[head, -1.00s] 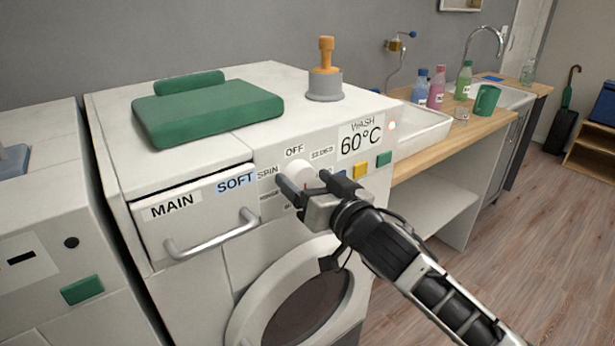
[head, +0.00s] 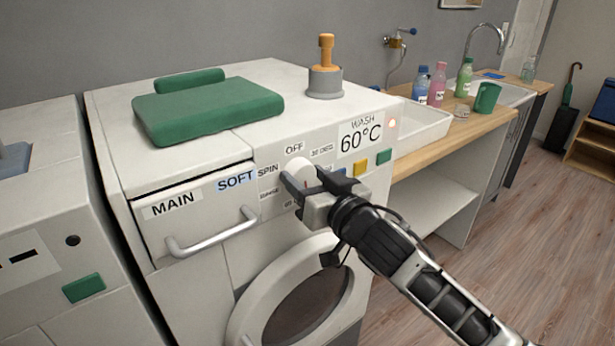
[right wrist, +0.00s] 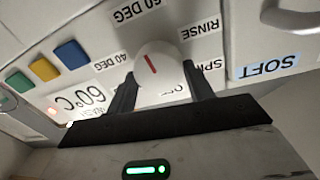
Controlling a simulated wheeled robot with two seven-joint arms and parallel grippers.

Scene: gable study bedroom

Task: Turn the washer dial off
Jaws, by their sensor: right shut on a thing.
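The washer (head: 200,250) stands in the middle of the head view. Its round white dial (head: 298,170) is on the front panel, ringed by labels, with OFF (head: 294,148) above it and SPIN at its left. My right gripper (head: 305,182) has one finger on each side of the dial and is shut on it. In the right wrist view the picture is turned over; the dial (right wrist: 158,78) sits between the fingers, and its red mark points up toward the 60 DEG label (right wrist: 140,12). The display (head: 360,135) reads WASH 60°C. My left gripper is not in view.
A drawer handle (head: 215,235) juts out left of the dial. Coloured buttons (head: 361,167) lie close at its right. A folded green towel (head: 208,110) and an orange-handled stamp-like object (head: 325,75) rest on top. A counter with bottles stands right.

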